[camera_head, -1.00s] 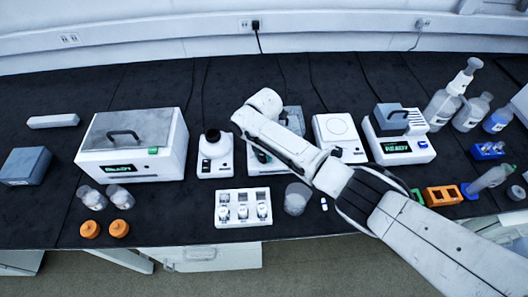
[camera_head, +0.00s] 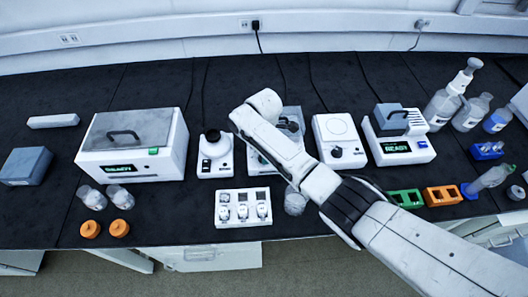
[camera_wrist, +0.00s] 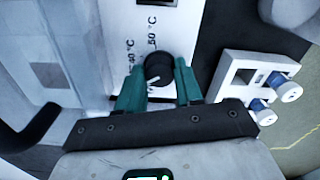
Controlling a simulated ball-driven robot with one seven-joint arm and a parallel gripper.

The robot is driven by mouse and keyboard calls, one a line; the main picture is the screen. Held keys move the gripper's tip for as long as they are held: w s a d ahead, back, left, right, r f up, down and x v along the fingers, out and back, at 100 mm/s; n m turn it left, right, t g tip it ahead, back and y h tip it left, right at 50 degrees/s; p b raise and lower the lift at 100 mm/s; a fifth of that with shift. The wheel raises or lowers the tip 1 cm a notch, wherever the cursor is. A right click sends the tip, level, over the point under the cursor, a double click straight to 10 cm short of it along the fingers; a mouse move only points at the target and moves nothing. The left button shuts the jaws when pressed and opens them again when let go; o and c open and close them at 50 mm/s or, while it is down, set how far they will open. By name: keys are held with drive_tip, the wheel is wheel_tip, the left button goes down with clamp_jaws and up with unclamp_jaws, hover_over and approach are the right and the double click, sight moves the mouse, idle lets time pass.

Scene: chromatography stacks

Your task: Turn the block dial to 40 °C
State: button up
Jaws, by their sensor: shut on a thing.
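The black dial (camera_wrist: 159,67) sits on a white panel in the wrist view, with a white pointer mark towards its lower left. A 50 °C label (camera_wrist: 152,32) is above it, and a second label (camera_wrist: 130,57), seemingly 40 °C, is to its left. My gripper (camera_wrist: 158,72) has its teal fingers on either side of the dial and is shut on it. In the head view, the block unit (camera_head: 258,166) is mostly behind my arm, which hides the dial and fingers.
A white vial tray (camera_head: 243,222) stands in front of the unit, and a clear beaker (camera_head: 295,203) is beside my arm.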

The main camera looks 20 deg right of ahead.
drive_tip(key=m, duration=0.5)
drive_tip(key=shift+m, duration=0.3)
drive_tip(key=m, duration=0.5)
drive_tip(key=shift+m, duration=0.3)
drive_tip(key=shift+r, duration=0.1)
drive_tip(key=o, duration=1)
drive_tip(key=shift+o, duration=0.2)
wheel_tip(320, 180, up, 11)
drive_tip(key=shift+f, duration=0.25)
